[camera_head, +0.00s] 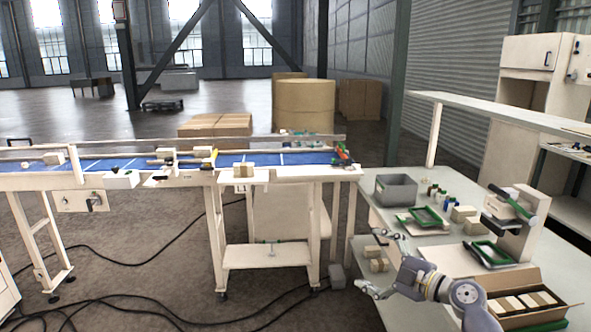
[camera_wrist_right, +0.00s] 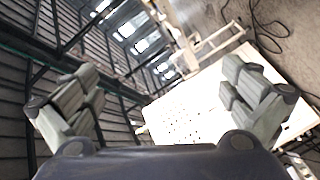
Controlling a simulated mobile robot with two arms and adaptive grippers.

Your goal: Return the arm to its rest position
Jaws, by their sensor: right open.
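My right arm comes in from the lower right in the head view. Its gripper (camera_head: 368,258) is above the left edge of the grey work table (camera_head: 398,208), with its fingers spread wide apart. In the wrist view the right gripper (camera_wrist_right: 162,90) has one finger on each side and nothing between them. The view past the fingers is tilted, with a pale surface and a dark ribbed wall. My left gripper is not in either view.
Small cartons (camera_head: 376,265) sit close to the right gripper. The table also holds a grey bin (camera_head: 396,190), green-framed trays (camera_head: 490,254) and an open carton (camera_head: 560,312) by my arm. A blue conveyor (camera_head: 120,163) stands to the left, with cables on the floor.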

